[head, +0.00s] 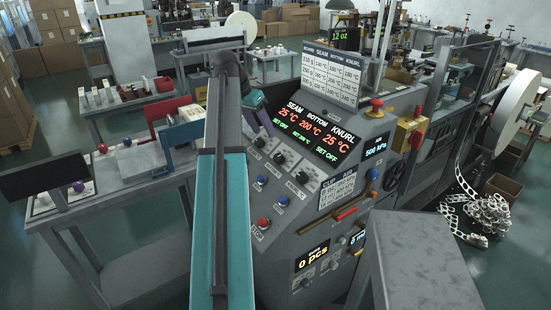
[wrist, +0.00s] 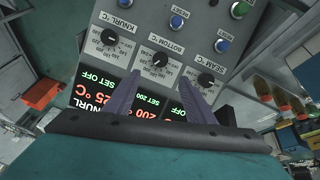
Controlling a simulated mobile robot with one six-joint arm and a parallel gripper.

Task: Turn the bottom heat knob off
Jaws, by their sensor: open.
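The bottom heat knob (head: 279,158) is the middle of three black dials on the grey sloped panel. In the wrist view the bottom knob (wrist: 160,60) appears upside down, on a white scale plate, just beyond the fingertips. The display (head: 310,130) reads 200 °C and SET 200 for BOTTOM; SEAM and KNURL read 25 °C and SET OFF. My gripper (wrist: 159,76) is open, its two purple fingers apart and empty in front of the panel. In the head view my gripper (head: 266,124) is partly hidden behind my arm.
The seam knob (wrist: 205,80) and knurl knob (wrist: 110,38) flank the bottom knob closely. Blue reset buttons (head: 262,180) and a red stop button (head: 263,223) lie lower on the panel. A red emergency button (head: 376,105) stands at the panel's upper right.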

